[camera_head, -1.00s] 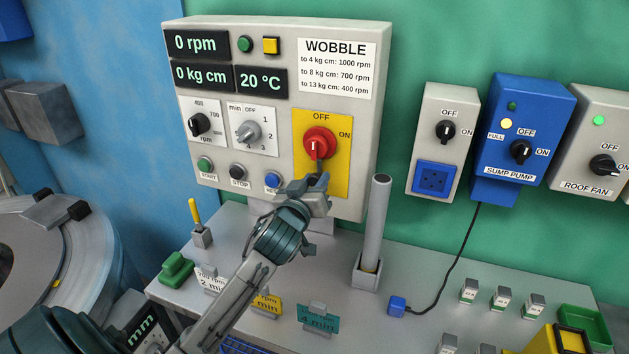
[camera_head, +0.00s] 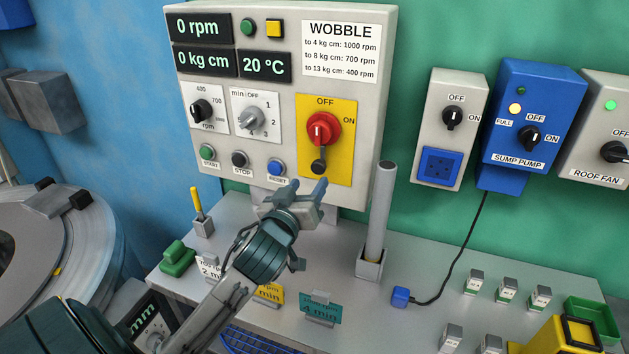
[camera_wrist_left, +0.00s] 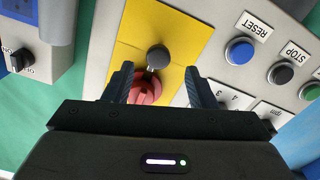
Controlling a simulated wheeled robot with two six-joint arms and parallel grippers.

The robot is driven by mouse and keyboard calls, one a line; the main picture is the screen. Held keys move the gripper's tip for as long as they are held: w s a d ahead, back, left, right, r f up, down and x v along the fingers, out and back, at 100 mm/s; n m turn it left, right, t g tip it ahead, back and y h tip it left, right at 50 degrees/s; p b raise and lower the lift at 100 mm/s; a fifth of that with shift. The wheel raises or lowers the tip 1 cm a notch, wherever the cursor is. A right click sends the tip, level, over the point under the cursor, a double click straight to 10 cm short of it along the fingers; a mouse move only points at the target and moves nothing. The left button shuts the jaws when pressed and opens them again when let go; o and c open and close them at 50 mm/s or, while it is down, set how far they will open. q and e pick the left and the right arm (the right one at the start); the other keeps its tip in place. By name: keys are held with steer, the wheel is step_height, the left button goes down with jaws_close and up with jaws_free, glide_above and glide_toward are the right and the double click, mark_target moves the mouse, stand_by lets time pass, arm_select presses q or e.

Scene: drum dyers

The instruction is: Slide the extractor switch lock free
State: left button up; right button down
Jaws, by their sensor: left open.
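The extractor switch is a red rotary knob (camera_head: 322,129) on a yellow plate (camera_head: 341,167) marked OFF and ON, on the grey control panel. The knob's white mark points up toward OFF. A dark round lock knob (camera_head: 319,167) sits just below it on a short dark stem. My left gripper (camera_head: 295,190) is open and empty, a little below and in front of the plate. In the left wrist view the dark lock knob (camera_wrist_left: 158,57) and the red knob (camera_wrist_left: 145,88) show between the open fingers (camera_wrist_left: 159,85), with no contact visible. My right gripper is not in view.
A blue RESET button (camera_head: 277,167) and black STOP button (camera_head: 239,159) sit left of the plate. A grey upright tube (camera_head: 380,210) stands close to the right of my gripper. Small signs, including a teal card (camera_head: 320,308), stand on the bench below.

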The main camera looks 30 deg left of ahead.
arm_select(q)
steer(key=v, duration=0.3)
steer(key=shift+s+d, duration=0.1)
steer(key=shift+s, duration=0.25)
